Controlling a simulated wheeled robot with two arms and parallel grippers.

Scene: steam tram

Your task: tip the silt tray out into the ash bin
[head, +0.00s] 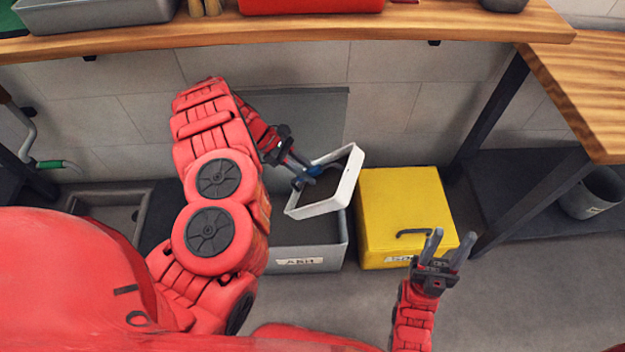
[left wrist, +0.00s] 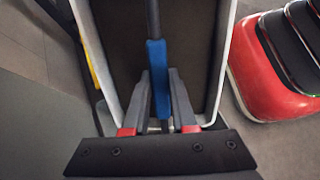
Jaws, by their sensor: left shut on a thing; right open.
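The silt tray (head: 346,190) is a pale rectangular tray with a dark inside, held tilted above the ash bin. I cannot tell whether the dark inside is silt or bare floor. My left gripper (head: 300,168) is shut on the tray's blue handle grip, which shows between the fingers in the left wrist view (left wrist: 158,75). The ash bin (head: 340,252) is a grey box on the floor, labelled ASH; the tray and my left arm hide most of its opening. My right gripper (head: 449,246) is open and empty, in front of the yellow box.
The yellow box (head: 397,205) with a dark handle stands right of the ash bin. A wooden bench (head: 300,27) runs above at the back, with a wooden table (head: 585,85) at right. A dark bucket (head: 591,193) stands under it. Floor at the lower right is clear.

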